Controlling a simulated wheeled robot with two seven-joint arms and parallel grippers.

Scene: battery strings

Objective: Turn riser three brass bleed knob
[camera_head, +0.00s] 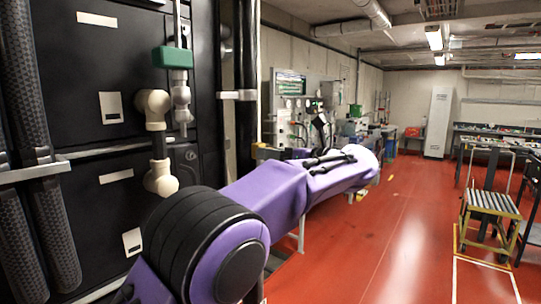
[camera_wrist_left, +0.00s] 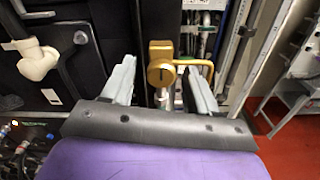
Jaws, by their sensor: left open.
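A brass fitting (camera_wrist_left: 161,68) with a blocky body and a round front face is in the left wrist view, upright near the top centre. A brass loop sticks out to its right. I cannot tell for sure that it is the riser three bleed knob. My left gripper (camera_wrist_left: 160,78) is open, its two grey fingers apart on either side of the fitting in the picture; no contact shows. My right gripper is not in view.
A black cabinet (camera_head: 90,100) with cream pipe elbows (camera_head: 153,105) and a green-handled valve (camera_head: 173,57) stands at the left. A pale elbow (camera_wrist_left: 36,60) is left in the wrist view. The red floor (camera_head: 390,240) is clear up to a yellow step stand (camera_head: 490,205).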

